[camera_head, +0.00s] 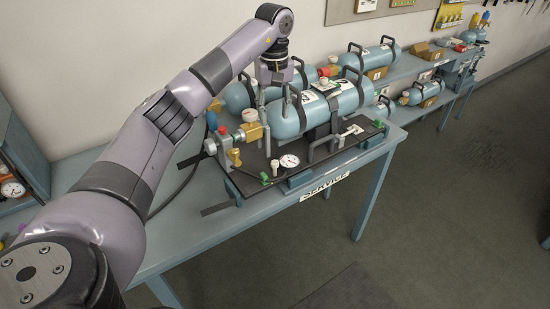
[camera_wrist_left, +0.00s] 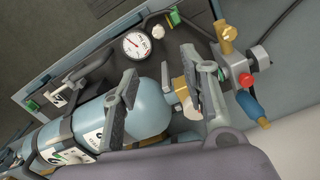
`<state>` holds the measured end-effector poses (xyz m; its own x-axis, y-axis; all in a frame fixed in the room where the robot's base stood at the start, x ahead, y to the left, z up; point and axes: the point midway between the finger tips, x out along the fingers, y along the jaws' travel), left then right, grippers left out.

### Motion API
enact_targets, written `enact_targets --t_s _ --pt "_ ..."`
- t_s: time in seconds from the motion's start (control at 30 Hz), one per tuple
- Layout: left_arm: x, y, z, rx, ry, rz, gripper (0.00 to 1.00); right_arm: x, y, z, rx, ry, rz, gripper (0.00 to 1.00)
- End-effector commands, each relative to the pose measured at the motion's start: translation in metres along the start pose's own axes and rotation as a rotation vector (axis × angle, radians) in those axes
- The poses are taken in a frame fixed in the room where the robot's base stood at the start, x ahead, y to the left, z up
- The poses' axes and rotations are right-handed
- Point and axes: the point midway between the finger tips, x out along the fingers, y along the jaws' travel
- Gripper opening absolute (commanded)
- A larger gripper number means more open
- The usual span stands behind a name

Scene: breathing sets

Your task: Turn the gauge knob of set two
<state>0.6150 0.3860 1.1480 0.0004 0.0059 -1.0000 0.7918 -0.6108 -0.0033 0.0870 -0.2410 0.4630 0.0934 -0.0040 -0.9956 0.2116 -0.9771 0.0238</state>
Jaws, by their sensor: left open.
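A breathing set with a pale blue cylinder (camera_head: 345,101) lies on a dark board on the bench. Its number is not clearly legible. A round white gauge (camera_head: 289,160) sits at the board's front, with a small pale knob (camera_head: 275,166) beside it. The gauge (camera_wrist_left: 133,43) and small knob (camera_wrist_left: 158,31) also show in the left wrist view. A larger cream knob (camera_head: 250,115) sits on the brass fitting at the cylinder's end. My left gripper (camera_head: 275,101) is open above this end; its fingers (camera_wrist_left: 158,84) straddle the cylinder neck in view, apart from the gauge. My right gripper is not visible.
Black handles and a bent rail rise around the cylinder. A red button (camera_wrist_left: 246,80) and blue-tipped fitting (camera_wrist_left: 253,105) stand beside the brass valve. More blue cylinders (camera_head: 368,61) lie behind. Open floor (camera_head: 440,220) lies right of the bench.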

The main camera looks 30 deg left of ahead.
Motion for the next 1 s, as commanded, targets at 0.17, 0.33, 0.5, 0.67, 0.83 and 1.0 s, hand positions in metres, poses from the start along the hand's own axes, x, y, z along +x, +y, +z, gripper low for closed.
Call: enact_targets --t_s 0.17,0.33,0.5,0.67,0.83,1.0 --pt "0.030 0.000 0.001 -0.002 -0.006 -0.003 0.41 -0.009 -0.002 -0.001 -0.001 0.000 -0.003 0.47" --pt "0.067 0.000 0.002 -0.003 -0.008 -0.002 0.41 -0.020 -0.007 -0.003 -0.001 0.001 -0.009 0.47" --pt "0.105 0.001 0.003 -0.002 -0.009 0.000 0.41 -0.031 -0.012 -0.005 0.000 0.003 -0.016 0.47" --pt "0.136 0.001 0.003 -0.003 -0.008 0.000 0.41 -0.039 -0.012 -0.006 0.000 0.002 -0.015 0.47" --pt "0.157 0.002 0.002 -0.004 -0.006 0.004 0.41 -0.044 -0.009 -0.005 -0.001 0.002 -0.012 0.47" --pt "0.167 0.002 0.002 -0.003 -0.005 0.004 0.41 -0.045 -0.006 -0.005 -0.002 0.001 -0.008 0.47"
